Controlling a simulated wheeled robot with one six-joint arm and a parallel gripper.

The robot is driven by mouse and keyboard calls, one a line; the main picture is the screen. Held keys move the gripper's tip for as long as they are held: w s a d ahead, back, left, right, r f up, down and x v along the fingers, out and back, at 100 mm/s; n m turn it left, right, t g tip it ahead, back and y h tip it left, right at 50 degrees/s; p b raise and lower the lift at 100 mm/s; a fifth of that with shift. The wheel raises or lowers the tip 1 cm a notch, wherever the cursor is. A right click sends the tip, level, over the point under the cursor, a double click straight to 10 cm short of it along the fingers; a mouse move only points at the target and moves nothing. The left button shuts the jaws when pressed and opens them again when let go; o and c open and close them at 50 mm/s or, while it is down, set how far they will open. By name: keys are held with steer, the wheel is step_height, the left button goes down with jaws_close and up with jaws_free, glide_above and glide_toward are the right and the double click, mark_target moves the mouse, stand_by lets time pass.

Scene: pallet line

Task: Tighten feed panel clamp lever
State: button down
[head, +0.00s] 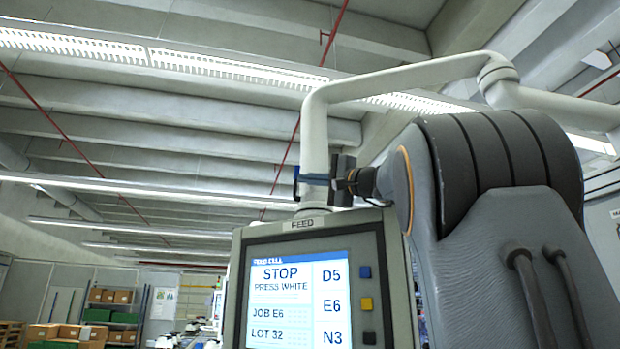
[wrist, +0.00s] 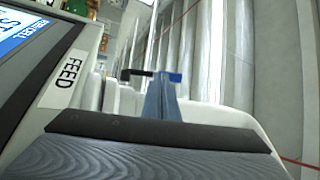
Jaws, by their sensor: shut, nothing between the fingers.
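The feed panel (head: 317,285) stands below a pale post, its screen lit with STOP PRESS WHITE. Its FEED label (wrist: 69,79) shows sideways in the wrist view. A small blue and black bar, which looks like the clamp lever (head: 296,181), is at the post's left side; in the wrist view the lever (wrist: 174,77) lies crosswise at my fingertips. My gripper (head: 307,178) reaches left across the post just above the panel. Its blue-grey fingers (wrist: 162,88) are shut and empty, with the tips close to the lever. I cannot tell whether they touch.
The pale post (head: 314,130) rises from the panel and bends right into an overhead arm. Blue and yellow buttons (head: 366,304) line the screen's right side. Shelves with boxes (head: 110,315) stand far back left. The space left of the post looks clear.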

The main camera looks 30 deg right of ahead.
steer(key=shift+r+b, duration=0.1)
steer(key=shift+b, duration=0.25)
steer(key=shift+w+d+r+b, duration=0.2)
steer(key=shift+w+r+b, duration=0.3)
steer(key=shift+b, duration=0.05)
steer(key=r+b+v, duration=0.2)
steer(key=b+v, duration=0.4)
steer(key=v, duration=0.7)
steer(key=shift+s, duration=0.8)
